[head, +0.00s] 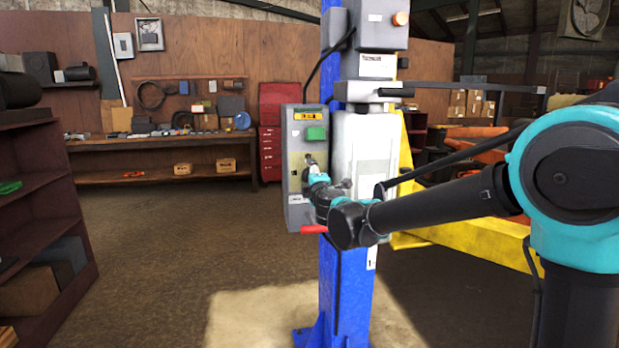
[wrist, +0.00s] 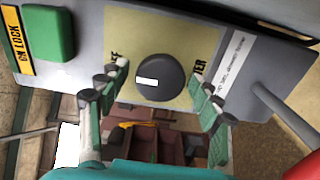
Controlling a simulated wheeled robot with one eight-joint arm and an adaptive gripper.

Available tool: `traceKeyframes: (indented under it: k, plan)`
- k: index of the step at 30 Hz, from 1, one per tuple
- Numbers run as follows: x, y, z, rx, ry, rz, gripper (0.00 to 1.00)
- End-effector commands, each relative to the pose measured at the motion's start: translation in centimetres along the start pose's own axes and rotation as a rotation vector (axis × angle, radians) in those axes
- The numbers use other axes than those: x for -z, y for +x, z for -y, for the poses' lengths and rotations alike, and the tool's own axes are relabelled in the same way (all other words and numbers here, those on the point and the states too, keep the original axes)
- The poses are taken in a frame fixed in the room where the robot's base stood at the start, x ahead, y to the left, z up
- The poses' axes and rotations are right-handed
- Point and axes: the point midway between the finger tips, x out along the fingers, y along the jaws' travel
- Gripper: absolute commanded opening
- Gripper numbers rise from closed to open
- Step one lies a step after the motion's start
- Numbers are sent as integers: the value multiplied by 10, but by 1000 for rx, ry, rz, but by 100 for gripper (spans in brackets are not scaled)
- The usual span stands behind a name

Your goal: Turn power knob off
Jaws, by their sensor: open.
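The power knob (wrist: 168,72) is a round dark knob with a white mark on its left half. It sits on a yellow plate (wrist: 150,32) of the grey control box (head: 293,205). My gripper (wrist: 163,82) is open in the wrist view, with one finger on each side of the knob and gaps between. In the head view my gripper (head: 310,164) is at the box's front, and I cannot make out the knob there.
A green button (wrist: 48,33) is on the same box, also seen in the head view (head: 316,133). A red-handled lever (head: 313,229) sticks out below. The box is on a blue lift post (head: 345,290). A shelf (head: 45,215) stands left; the floor between is clear.

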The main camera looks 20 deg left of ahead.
Motion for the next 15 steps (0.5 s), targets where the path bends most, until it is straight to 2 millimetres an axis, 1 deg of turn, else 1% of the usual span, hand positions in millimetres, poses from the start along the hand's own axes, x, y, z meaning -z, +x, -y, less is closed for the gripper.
traceKeyframes:
  k: [5, 9, 15]
  plan:
    - [0, -30, 0, 0, 0, -2, 65]
    - [0, -58, 1, 0, 0, -2, 65]
    - [1, -92, 0, 0, 0, -2, 65]
